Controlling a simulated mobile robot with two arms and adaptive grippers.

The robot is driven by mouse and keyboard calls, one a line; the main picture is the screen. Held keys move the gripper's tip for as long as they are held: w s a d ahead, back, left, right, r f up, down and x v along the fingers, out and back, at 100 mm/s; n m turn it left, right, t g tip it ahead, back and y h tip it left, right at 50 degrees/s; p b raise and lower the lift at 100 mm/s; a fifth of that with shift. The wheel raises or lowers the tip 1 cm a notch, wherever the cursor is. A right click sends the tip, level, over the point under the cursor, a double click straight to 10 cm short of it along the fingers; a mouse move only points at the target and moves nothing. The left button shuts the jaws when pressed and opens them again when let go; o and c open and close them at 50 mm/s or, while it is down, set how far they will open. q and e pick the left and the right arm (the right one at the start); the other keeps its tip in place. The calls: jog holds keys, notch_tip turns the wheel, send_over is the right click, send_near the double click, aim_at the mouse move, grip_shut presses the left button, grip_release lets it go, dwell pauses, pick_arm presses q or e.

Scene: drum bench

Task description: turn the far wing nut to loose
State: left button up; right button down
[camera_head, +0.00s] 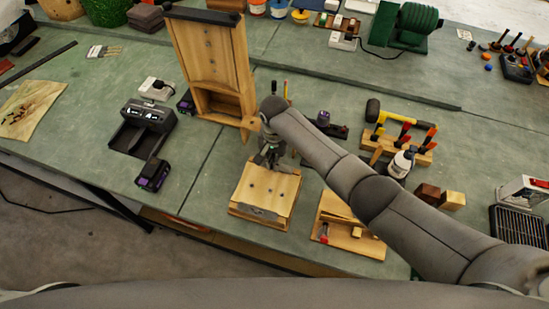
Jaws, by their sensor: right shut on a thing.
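A light wooden block (263,191) with small dark fittings on its top lies on the green bench near the front, in the middle of the head view. My right gripper (269,158) points down at the far edge of this block, its fingers shut. The far wing nut is hidden between or behind the fingers and too small to make out, so its angle cannot be told. A dark metal piece (259,212) shows on the block's front edge. My left gripper is not in view.
A tall wooden case (212,60) stands just behind and left of the block. A wooden tray (345,236) lies close on the right, under my right arm. A dark charger (139,128) and battery (152,174) are to the left. Bare bench lies between charger and block.

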jog(key=n, duration=0.4)
jog(key=shift+n, duration=0.3)
jog(key=n, duration=0.4)
jog(key=shift+n, duration=0.3)
jog(key=n, duration=0.4)
jog(key=shift+n, duration=0.3)
jog(key=n, duration=1.2)
jog(key=shift+n+b, duration=0.3)
jog(key=n, duration=0.3)
jog(key=shift+n+b, duration=0.3)
jog(key=shift+b, duration=0.05)
jog(key=shift+n+b, duration=0.5)
jog(key=shift+n, duration=1.6)
